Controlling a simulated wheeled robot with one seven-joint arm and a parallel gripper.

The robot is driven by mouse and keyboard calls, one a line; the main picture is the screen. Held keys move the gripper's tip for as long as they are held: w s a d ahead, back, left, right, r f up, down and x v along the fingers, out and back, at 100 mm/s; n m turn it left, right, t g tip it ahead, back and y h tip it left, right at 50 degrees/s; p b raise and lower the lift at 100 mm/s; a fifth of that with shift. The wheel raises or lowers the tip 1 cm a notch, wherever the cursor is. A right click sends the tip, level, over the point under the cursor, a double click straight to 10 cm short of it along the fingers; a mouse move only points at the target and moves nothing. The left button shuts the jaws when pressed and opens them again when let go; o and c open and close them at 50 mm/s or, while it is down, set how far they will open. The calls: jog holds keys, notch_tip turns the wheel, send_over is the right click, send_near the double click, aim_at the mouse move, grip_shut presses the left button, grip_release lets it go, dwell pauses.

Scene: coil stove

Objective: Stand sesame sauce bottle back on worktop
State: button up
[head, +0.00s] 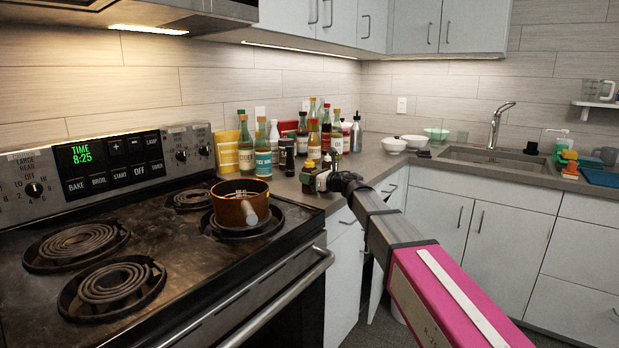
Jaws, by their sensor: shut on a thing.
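My gripper (318,179) is at the right end of the bottle group, low over the worktop (292,190) beside the stove. It is shut on a small dark bottle, which I take to be the sesame sauce bottle (308,178). The bottle looks about upright. Its label is too small to read, and my gripper hides part of it. I cannot tell whether its base touches the worktop.
Several bottles (263,155) and a yellow box (228,151) crowd the worktop behind. A brown pot (240,203) stands on the stove's right front coil. Bowls (394,145) stand toward the sink (495,158). Some bare worktop lies in front of the bottles.

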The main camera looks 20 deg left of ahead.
jog(key=o, duration=1)
jog(key=shift+o, duration=0.2)
